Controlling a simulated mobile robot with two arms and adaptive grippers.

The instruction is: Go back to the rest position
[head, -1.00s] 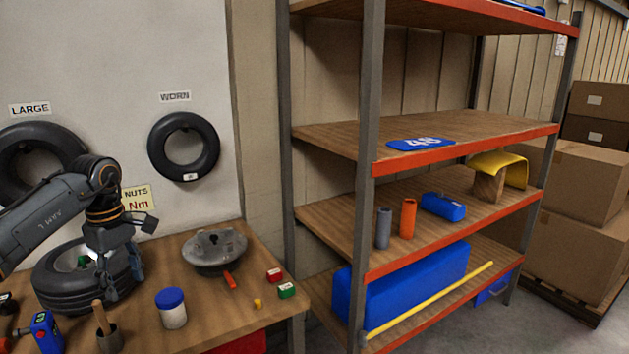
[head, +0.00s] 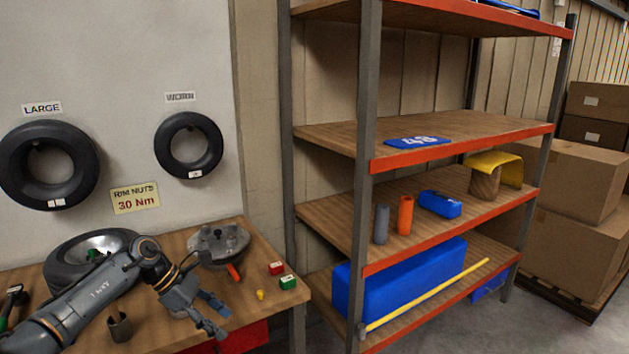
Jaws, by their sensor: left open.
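My left gripper (head: 215,316) is open and empty in the head view, low over the front of the wooden workbench (head: 268,312). Its arm comes in from the lower left and crosses in front of a tire with a metal rim (head: 62,272) lying on the bench. A grey round metal part (head: 217,243) lies just behind the gripper, with an orange-handled piece (head: 233,271) at its front. A dark cup (head: 120,327) stands left of the gripper. My right gripper is not in view.
A shelf rack (head: 366,170) stands right of the bench. Tires (head: 48,193) hang on the wall. Cardboard boxes (head: 575,250) stand far right.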

